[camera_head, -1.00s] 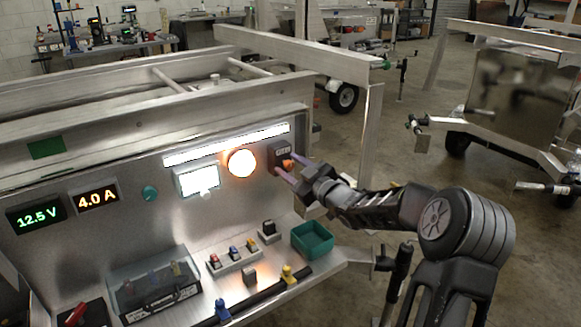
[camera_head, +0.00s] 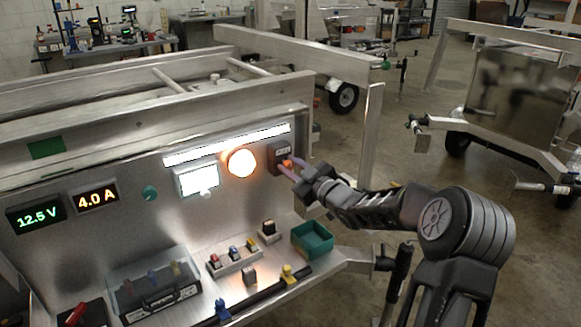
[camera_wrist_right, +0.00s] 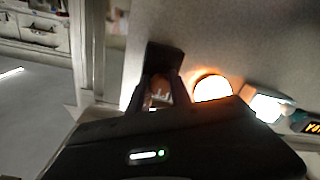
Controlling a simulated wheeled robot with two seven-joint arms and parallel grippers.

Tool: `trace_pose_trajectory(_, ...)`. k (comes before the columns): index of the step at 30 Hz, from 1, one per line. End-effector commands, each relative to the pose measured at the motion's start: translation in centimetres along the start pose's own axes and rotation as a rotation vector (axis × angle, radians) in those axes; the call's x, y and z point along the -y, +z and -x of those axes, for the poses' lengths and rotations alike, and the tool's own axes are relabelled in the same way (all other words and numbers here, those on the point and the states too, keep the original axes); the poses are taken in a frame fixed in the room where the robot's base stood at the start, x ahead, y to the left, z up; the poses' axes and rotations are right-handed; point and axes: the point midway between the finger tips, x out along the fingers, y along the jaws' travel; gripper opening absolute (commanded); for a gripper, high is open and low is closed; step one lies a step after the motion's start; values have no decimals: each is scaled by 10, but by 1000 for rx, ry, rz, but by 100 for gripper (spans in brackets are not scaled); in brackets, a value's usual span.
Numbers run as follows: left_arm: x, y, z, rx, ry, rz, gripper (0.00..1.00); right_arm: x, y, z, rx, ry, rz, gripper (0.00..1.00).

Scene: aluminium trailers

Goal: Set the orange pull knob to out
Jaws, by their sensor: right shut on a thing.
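The orange pull knob (camera_head: 287,163) sits on a dark square plate (camera_head: 279,152) at the right end of the upright metal panel (camera_head: 130,185). My right gripper (camera_head: 286,167) is at the knob, with its fingers on either side of it, shut on it. In the right wrist view the knob (camera_wrist_right: 159,87) shows dimly between the two dark fingers, with the dark plate (camera_wrist_right: 165,58) behind it. How far out the knob stands is hard to tell. My left gripper is not in view.
A lit round orange lamp (camera_head: 241,163) and a lit white display (camera_head: 197,180) are left of the knob. Below, the shelf holds a green tray (camera_head: 313,238), several small switches (camera_head: 233,254) and a clear-covered box (camera_head: 153,286). Free air lies right of the panel.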

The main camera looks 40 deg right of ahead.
Motion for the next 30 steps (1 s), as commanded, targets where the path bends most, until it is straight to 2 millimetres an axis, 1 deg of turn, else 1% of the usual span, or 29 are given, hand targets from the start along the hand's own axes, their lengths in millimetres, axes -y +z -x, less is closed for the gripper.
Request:
trace_pose_trajectory(18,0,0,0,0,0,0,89,1,0,1,0,-2,0,0)
trace_pose_trajectory(20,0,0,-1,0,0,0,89,1,0,6,0,-2,2,0)
trace_pose_trajectory(25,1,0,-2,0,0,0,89,2,0,30,1,-3,3,0)
trace_pose_trajectory(27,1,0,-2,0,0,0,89,2,-1,34,0,-2,1,0)
trace_pose_trajectory(30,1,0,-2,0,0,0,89,3,0,34,-1,-3,-1,0)
